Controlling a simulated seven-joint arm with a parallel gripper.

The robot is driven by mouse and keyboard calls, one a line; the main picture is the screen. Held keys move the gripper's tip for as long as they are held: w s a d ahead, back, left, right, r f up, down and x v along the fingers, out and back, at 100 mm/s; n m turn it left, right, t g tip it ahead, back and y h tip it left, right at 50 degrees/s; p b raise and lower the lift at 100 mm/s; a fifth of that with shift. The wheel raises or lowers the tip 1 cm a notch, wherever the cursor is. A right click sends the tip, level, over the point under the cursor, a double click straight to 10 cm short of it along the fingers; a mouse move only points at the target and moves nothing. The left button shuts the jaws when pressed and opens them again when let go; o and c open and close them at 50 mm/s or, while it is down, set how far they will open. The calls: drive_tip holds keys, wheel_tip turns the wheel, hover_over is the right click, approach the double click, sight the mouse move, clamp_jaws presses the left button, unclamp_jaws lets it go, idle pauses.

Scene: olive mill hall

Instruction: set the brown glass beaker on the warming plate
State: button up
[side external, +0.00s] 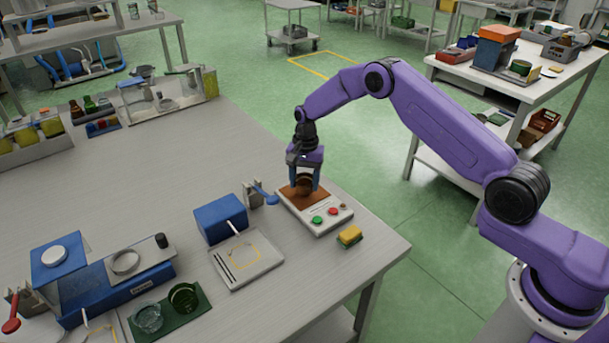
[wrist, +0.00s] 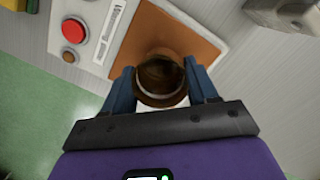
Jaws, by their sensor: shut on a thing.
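The brown glass beaker (wrist: 162,80) is between the fingers of my gripper (wrist: 163,88) in the wrist view. My gripper is shut on it and also shows in the side view (side external: 304,182). The beaker (side external: 304,185) is over the brown top of the warming plate (side external: 325,213) in the side view. In the wrist view the pad (wrist: 205,47) lies under and around the beaker. I cannot tell whether the beaker's base touches the pad.
A yellow and green sponge (side external: 349,236) lies near the table edge, in front of the plate. A blue box (side external: 220,218) and a grey tray (side external: 247,262) are to the left. A small metal holder with a blue spoon (side external: 262,194) stands close beside the plate. The table's back middle is clear.

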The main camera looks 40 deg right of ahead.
sight(304, 180)
drive_tip(key=shift+f, duration=0.35)
idle(0.4)
drive_tip(key=o, duration=1.5)
drive_tip(key=shift+r, duration=3.5)
